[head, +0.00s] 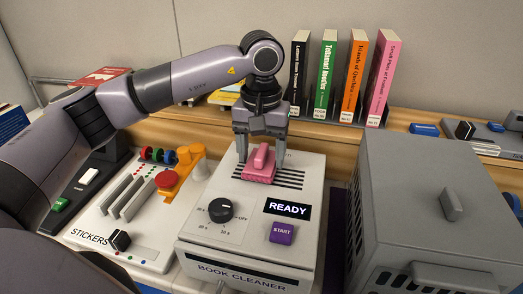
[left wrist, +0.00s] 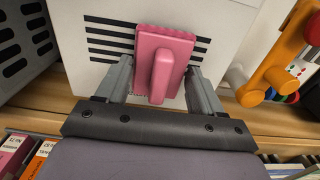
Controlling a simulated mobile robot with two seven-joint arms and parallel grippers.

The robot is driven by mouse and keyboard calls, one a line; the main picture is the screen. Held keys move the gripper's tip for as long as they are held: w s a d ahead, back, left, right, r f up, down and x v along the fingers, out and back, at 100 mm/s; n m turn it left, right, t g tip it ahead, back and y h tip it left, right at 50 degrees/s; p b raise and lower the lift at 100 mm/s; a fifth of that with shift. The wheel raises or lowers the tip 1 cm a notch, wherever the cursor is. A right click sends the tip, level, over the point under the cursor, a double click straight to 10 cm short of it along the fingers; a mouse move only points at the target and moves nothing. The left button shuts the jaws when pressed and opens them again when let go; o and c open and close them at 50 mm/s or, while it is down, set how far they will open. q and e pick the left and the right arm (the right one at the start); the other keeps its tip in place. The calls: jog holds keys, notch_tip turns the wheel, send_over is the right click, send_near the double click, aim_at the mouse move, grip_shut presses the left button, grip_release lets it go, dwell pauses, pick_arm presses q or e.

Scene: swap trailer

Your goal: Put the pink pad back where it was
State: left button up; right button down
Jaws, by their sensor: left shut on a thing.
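The pink pad (head: 260,165) has a raised grip bar on top and is at the slotted top of the white book cleaner (head: 240,235). My left gripper (head: 262,162) points down over it, with a finger on each side, shut on the pad. In the left wrist view the pad (left wrist: 163,62) is between the two fingers (left wrist: 160,85), with black slots behind it. I cannot tell whether the pad touches the cleaner's top. The right gripper is not in view.
A grey vented case (head: 420,190) stands close on the right. A sticker machine (head: 125,215) with an orange lever (head: 180,170) is on the left. Several upright books (head: 355,75) stand on the wooden shelf behind. The cleaner's display (head: 288,208) reads READY.

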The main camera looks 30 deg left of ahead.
aim_at(261, 151)
pick_arm(q)
jog(key=o, duration=0.9)
jog(key=shift+o, duration=0.2)
notch_tip(261, 151, up, 12)
jog(key=shift+p, duration=0.4)
